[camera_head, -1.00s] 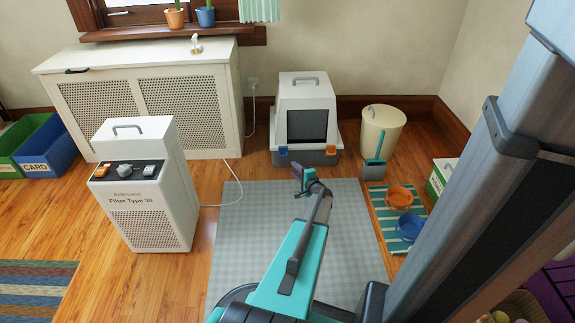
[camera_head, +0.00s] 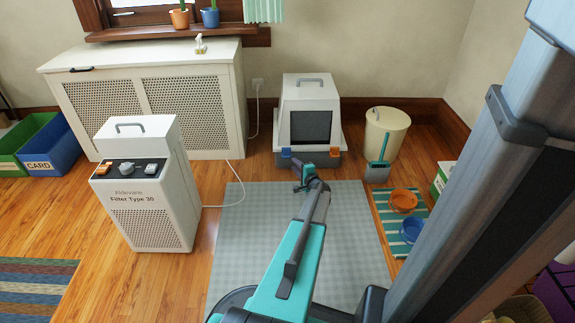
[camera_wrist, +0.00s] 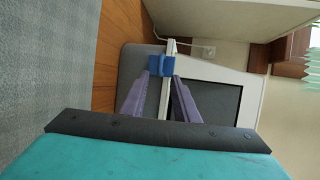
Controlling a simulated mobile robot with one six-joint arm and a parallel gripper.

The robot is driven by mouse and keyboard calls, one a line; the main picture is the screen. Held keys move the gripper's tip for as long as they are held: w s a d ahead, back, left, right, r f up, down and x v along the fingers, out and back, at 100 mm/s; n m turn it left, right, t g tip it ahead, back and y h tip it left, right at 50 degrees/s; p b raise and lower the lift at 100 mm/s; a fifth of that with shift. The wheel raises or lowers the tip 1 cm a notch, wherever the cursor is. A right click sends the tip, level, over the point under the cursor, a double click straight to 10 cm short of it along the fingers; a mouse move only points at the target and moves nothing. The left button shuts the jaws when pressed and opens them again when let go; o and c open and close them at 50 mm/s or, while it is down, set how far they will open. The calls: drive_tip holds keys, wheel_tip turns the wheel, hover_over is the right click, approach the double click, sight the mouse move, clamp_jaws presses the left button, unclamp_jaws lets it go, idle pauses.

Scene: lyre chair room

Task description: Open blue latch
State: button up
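The litter box (camera_head: 311,90) is white with a grey base and dark front panel, and stands against the back wall. Its blue latch (camera_head: 286,152) is at the front left; an orange latch (camera_head: 335,152) is at the front right. My gripper (camera_head: 300,168) is in front of the box, near the blue latch. In the wrist view, which is turned sideways, the blue latch (camera_wrist: 161,65) lies just beyond the tips of my two purple fingers (camera_wrist: 160,82). The fingers are apart with nothing held between them. Contact with the latch cannot be told.
A white filter unit (camera_head: 146,190) stands at left, with its cord on the floor. Orange and blue bowls (camera_head: 403,201) sit on a striped mat.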

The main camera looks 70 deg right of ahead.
drive_tip(key=b+x, duration=0.2)
drive_tip(key=x, duration=0.6)
drive_tip(key=shift+w, duration=0.2)
drive_tip(key=shift+d, duration=0.1)
clamp_jaws()
